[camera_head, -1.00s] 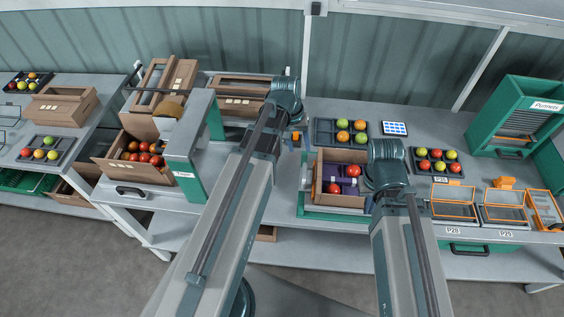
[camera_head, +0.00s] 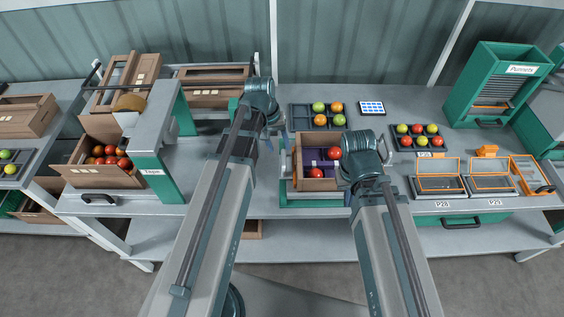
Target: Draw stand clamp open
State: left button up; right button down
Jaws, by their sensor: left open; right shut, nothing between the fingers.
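A green stand (camera_head: 311,200) on the middle bench holds an open cardboard box (camera_head: 313,184) with a purple insert and red tomatoes. A pale clamp-like part (camera_head: 283,168) shows at the stand's left side; I cannot tell from here whether it is open. My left gripper (camera_head: 268,143) is open and empty, just left of and behind the stand, partly hidden by its own wrist. My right gripper (camera_head: 350,181) is shut and empty at the right side of the box. Its wrist hides most of its fingers and the box's right edge.
A tomato tray (camera_head: 297,117) and a blue-screened tablet (camera_head: 371,107) lie behind the stand. Another tomato tray (camera_head: 394,143) and orange-framed scales (camera_head: 440,181) are at right. A green tape frame (camera_head: 170,178) and a tomato box (camera_head: 92,178) stand at left.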

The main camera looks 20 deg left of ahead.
aim_at(283, 159)
pick_arm(q)
jog(key=f+b, duration=0.2)
jog(key=f, duration=0.1)
jog(key=d+f+b, duration=0.1)
jog(key=f+b, duration=0.2)
jog(key=shift+w+d, duration=0.1)
jog(key=shift+w, duration=0.1)
grip_shut()
dwell(1.2)
